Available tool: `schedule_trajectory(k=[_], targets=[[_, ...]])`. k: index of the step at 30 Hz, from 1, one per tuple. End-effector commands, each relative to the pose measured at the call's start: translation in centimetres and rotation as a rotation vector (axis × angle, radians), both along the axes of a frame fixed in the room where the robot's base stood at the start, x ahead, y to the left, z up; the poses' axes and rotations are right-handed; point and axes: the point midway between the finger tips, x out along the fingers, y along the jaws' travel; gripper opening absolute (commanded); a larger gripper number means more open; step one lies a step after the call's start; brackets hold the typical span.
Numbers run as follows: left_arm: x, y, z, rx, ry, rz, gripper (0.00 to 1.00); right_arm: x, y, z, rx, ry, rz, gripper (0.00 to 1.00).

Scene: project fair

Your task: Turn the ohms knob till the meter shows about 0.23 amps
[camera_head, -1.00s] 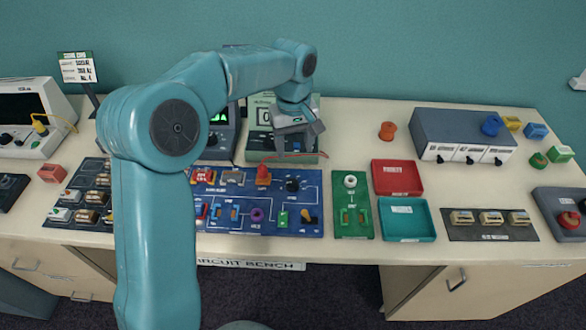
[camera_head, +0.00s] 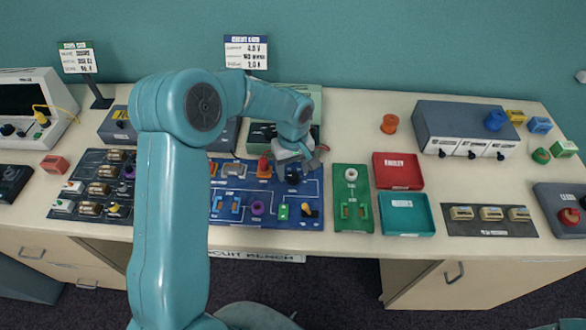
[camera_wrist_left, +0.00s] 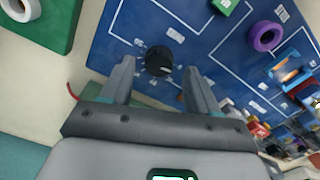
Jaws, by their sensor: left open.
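The dark round knob (camera_head: 291,175) sits on the upper right part of the blue circuit board (camera_head: 272,192). In the left wrist view the knob (camera_wrist_left: 158,60) lies between and just beyond the fingertips, with a light pointer mark; its lettering is too small to read. My left gripper (camera_head: 292,167) is open and comes down over the knob from behind. In the left wrist view the gripper (camera_wrist_left: 157,76) has a finger on each side of the knob, with gaps visible. The pale green meter (camera_head: 306,92) is mostly hidden behind my arm, and its reading does not show.
A green board (camera_head: 352,200) stands right of the blue board, then a red tray (camera_head: 398,186) and a teal tray (camera_head: 405,230). An orange spool (camera_head: 389,123) stands behind. A sign card (camera_head: 246,50) stands at the back. The table between spool and trays is clear.

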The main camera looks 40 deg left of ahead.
Motion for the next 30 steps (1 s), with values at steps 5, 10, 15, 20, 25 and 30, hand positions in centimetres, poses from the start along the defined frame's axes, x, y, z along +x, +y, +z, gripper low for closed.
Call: schedule_trajectory(k=[5,10,15,20,25,30], targets=[[0.1,0.0,-1.6,0.0,0.0,-0.001,0.6,0.0,0.0,0.4,0.0,0.0,0.0,0.43],[0.2,0.1,-2.0,0.0,-0.001,0.0,0.6,0.0,0.0,0.4,0.0,0.0,0.0,0.43],[0.2,0.1,-2.0,0.0,-0.001,-0.001,0.51,0.0,0.0,0.3,0.0,0.0,0.0,0.43],[0.2,0.1,-1.9,0.0,-0.001,-0.001,0.04,0.0,0.0,0.3,0.0,0.0,0.0,0.43],[0.2,0.1,-1.9,0.0,-0.001,-0.006,0.05,0.0,0.0,0.2,0.0,0.0,0.0,0.43],[0.2,0.1,-2.1,0.001,-0.002,-0.05,0.05,0.0,0.0,-0.3,0.0,0.0,0.0,0.43]])
